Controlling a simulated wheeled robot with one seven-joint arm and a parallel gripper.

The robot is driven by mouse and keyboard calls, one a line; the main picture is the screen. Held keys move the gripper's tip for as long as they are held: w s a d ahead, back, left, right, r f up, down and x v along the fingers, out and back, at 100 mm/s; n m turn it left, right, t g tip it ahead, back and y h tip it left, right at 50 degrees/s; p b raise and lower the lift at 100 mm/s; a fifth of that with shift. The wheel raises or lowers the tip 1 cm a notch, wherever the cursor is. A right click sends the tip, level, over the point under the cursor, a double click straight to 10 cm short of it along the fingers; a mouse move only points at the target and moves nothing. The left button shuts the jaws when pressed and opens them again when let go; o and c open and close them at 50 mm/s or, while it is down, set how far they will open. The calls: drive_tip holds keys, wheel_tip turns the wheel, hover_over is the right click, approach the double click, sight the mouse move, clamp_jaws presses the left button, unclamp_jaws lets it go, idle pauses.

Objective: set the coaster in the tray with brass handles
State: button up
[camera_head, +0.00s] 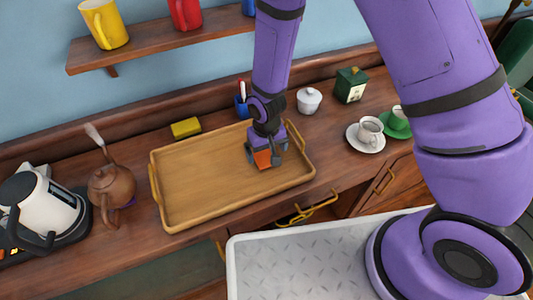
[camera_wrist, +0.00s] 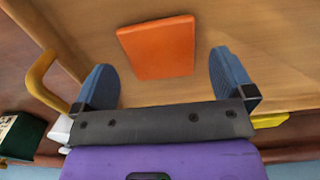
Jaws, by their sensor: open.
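The coaster, an orange square, shows in the wrist view (camera_wrist: 158,47) between and just beyond the fingertips, with wood tray floor around it. In the head view the coaster (camera_head: 263,159) is partly hidden by my gripper (camera_head: 264,156). The wooden tray with brass handles (camera_head: 195,185) lies on the counter, and the coaster is over or on its right part. In the wrist view my gripper (camera_wrist: 163,70) has its two blue fingers wide apart. Neither finger touches the coaster there. I cannot tell whether the coaster lies fully flat on the tray floor.
A brown teapot (camera_head: 112,186) and a white kettle (camera_head: 42,205) stand left of the tray. A yellow sponge (camera_head: 186,128) lies behind it. A white sugar bowl (camera_head: 309,100), green tin (camera_head: 350,85) and cups on saucers (camera_head: 366,138) stand to the right. A mug shelf (camera_head: 160,42) hangs above.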

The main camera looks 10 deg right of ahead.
wheel_tip(320, 180, up, 10)
wheel_tip(320, 180, up, 12)
drive_tip(key=t, duration=0.1)
hover_over(267, 157)
drive_tip(key=w+d, duration=0.1)
drive_tip(key=d, duration=0.5)
drive_tip(key=s+d+r+m+t, duration=0.2)
drive_tip(key=s+d+r, duration=0.1)
drive_tip(key=d+r, duration=0.55)
drive_tip(key=s+d+r+t, duration=0.1)
drive_tip(key=s+d+r, duration=0.3)
drive_tip(key=s+r, duration=0.2)
drive_tip(key=s+d+r+m+t, duration=0.1)
drive_tip(key=s+d+r, duration=0.4)
drive_tip(key=s+r, duration=0.2)
drive_tip(key=s, duration=0.2)
drive_tip(key=shift+s, duration=0.35)
